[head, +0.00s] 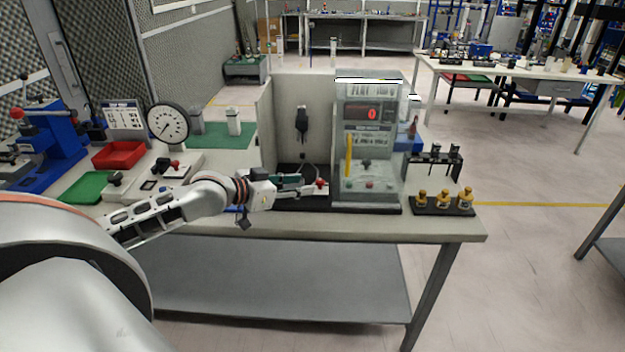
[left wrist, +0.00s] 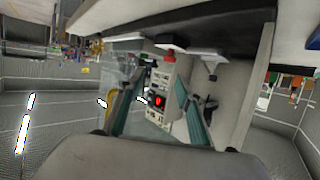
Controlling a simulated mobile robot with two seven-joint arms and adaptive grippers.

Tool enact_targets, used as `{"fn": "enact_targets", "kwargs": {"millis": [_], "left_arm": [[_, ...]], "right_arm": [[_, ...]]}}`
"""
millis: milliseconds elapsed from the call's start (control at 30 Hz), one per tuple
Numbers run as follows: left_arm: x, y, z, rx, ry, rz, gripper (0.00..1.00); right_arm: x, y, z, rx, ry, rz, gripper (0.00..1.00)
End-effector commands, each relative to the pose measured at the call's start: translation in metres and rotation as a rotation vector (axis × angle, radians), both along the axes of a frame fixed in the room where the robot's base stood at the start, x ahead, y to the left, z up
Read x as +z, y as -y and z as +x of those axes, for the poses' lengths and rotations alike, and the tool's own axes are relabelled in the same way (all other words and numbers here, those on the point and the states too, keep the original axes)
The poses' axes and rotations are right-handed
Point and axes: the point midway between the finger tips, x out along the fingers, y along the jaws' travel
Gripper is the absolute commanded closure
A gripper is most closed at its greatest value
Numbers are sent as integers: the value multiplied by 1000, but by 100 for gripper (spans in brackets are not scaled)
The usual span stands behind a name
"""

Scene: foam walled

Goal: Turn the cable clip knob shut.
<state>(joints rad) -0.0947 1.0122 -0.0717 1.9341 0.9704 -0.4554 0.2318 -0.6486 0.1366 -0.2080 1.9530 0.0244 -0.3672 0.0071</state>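A small red knob (head: 320,183) shows at the front left of the clear-walled test unit (head: 367,190), low over the dark base plate. I take it for the cable clip knob; the clip itself is too small to make out. My left gripper (head: 308,185) reaches in from the left, with its fingertips close to the knob. In the left wrist view the gripper (left wrist: 156,80) has its two fingers well apart, with nothing clamped between them. The red knob (left wrist: 169,57) shows just past the tips, nearer the right finger. Whether a fingertip touches it I cannot tell. My right gripper is not in view.
Pale foam walls (head: 292,100) stand behind, with a black device (head: 302,122) hanging there. Brass-coloured weights (head: 443,198) stand at the right table edge. A dial gauge (head: 167,123), red tray (head: 118,155) and green tray (head: 86,186) are at left.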

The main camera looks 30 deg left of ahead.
Motion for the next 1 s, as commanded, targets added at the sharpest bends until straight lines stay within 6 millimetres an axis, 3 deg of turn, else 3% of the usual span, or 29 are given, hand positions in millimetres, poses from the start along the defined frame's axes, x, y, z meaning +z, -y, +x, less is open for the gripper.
{"fn": "enact_targets", "kwargs": {"millis": [300,800,1000], "left_arm": [[8,22,14,161,37,-5,64],[-6,20,8,410,-46,-22,64],[-13,18,23,414,-49,-22,64]], "right_arm": [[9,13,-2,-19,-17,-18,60],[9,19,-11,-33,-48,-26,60],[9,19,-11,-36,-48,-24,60]]}}
